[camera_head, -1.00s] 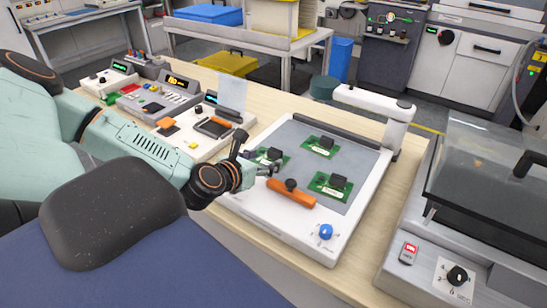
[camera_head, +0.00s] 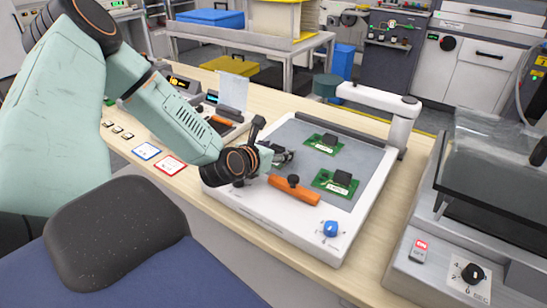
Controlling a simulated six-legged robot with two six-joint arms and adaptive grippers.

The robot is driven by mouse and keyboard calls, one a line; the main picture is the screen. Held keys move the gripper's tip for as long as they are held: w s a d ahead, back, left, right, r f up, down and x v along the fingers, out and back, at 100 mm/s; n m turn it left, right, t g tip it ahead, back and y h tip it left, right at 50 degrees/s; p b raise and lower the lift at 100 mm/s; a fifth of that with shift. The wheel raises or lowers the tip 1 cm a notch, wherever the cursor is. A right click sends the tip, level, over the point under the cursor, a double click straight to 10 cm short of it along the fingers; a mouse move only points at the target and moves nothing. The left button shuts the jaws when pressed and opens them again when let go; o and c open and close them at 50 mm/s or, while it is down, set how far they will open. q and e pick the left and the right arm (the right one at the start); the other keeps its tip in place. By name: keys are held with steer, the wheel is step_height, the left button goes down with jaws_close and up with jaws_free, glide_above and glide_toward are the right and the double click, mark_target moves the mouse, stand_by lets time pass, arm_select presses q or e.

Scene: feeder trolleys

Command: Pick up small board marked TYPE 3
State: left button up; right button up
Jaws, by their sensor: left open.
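Three small green boards, each with a black block and a white label, are on the grey plate of a white machine (camera_head: 262,210). One board (camera_head: 322,143) is at the back and one (camera_head: 338,183) is at the right. The third board (camera_head: 268,147) is at the left, mostly hidden behind my left gripper. The labels are too small to read, so I cannot tell which is TYPE 3. My left gripper (camera_head: 285,158) is open, over or beside the left board. I cannot tell whether it touches it. My right gripper is not in view.
An orange bar (camera_head: 294,191) with a black knob lies across the plate's front, close below my left gripper. A white arm (camera_head: 375,98) stands at the machine's back right. A clear-lidded machine (camera_head: 490,180) is at the right. Blue (camera_head: 146,151) and red (camera_head: 170,165) framed cards lie at left.

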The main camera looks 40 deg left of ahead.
arm_select(q)
steer(key=shift+s+r, duration=0.1)
steer(key=shift+s, duration=0.05)
steer(key=shift+c, duration=0.2)
steer(key=c, duration=1.2)
